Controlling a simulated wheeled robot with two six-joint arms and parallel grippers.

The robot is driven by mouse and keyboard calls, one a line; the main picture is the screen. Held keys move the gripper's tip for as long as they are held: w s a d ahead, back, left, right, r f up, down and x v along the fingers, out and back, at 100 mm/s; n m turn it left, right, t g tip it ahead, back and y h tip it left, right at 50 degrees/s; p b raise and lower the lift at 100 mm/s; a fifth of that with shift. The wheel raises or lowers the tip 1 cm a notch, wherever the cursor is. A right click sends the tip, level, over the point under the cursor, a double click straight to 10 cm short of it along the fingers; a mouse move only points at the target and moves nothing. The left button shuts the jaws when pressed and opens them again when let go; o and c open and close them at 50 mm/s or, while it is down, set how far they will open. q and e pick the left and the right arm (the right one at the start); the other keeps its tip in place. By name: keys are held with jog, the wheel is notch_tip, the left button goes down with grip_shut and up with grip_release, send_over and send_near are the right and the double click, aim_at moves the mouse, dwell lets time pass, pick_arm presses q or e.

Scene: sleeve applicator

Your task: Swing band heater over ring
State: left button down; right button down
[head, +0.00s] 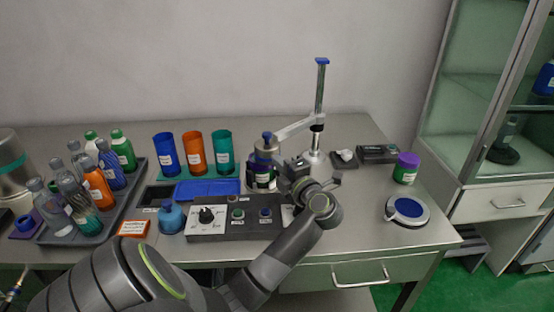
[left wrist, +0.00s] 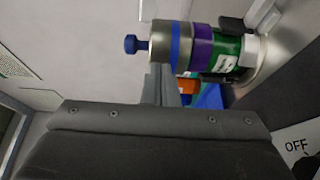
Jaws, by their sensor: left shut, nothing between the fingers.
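The band heater (head: 266,146) is a silver cylinder with a blue band and a blue knob on top, on the end of a swing arm (head: 295,128). The arm runs left from an upright post (head: 320,90). In the left wrist view the heater (left wrist: 163,42) lies in line with a purple ring (left wrist: 202,47) on a green bottle (left wrist: 227,52); I cannot tell whether they touch. The bottle (head: 261,180) stands below the heater in the head view. My left gripper (head: 284,168) is shut and empty, just right of the bottle. My right gripper is out of view.
A control box (head: 222,230) with a dial stands in front of the bottle. Blue, orange and teal cups (head: 193,154) are at its left, with a tray (head: 128,195) of bottles farther left. A purple-lidded jar (head: 407,168) and round blue-topped dish (head: 408,209) are right.

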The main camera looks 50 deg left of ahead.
aim_at(265, 154)
pick_arm(q)
jog(key=shift+w+a, duration=0.15)
jog(key=shift+a, duration=0.6)
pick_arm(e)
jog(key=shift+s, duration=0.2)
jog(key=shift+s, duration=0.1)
